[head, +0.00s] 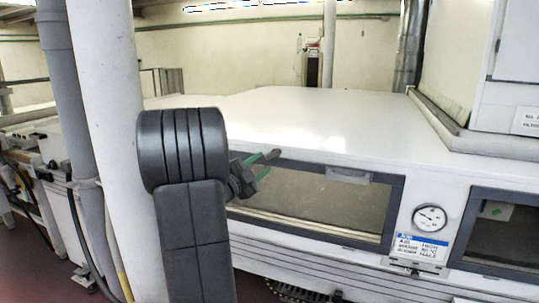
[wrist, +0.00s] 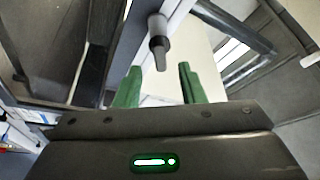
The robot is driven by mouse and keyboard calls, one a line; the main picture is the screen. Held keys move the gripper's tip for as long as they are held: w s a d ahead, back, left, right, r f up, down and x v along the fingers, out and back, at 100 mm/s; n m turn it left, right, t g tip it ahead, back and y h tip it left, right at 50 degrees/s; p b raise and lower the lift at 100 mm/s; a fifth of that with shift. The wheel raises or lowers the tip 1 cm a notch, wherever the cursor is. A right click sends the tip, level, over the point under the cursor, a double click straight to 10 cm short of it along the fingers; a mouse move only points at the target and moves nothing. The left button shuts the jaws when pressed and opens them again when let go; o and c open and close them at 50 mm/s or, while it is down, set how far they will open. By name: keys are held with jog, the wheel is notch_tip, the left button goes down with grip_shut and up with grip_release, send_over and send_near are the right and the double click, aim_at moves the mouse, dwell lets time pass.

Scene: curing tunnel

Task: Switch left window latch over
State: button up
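The left window (head: 320,205) has a dark grey frame and sits in the white tunnel's front, partly covered by my arm. In the wrist view a grey latch (wrist: 159,42) with a rounded base and a short tapered lever shows on a pale frame bar. Its lever points down in that picture, toward the gap between my fingers. My gripper (wrist: 158,77) has two green fingers, open, with nothing between them; the latch shows just beyond the tips. In the head view my gripper (head: 268,164) is at the window's upper left. I cannot tell whether it touches the latch.
A round gauge (head: 430,218) and a blue-and-white label (head: 420,247) are right of the left window. Another dark-framed window (head: 500,232) is farther right. A white post (head: 108,120) and grey pipe (head: 68,90) stand at the left. The tunnel top (head: 290,118) is clear.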

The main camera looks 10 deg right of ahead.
aim_at(271, 157)
jog(key=p+x, duration=0.1)
jog(key=x, duration=0.4)
jog(key=shift+w, duration=0.15)
grip_shut()
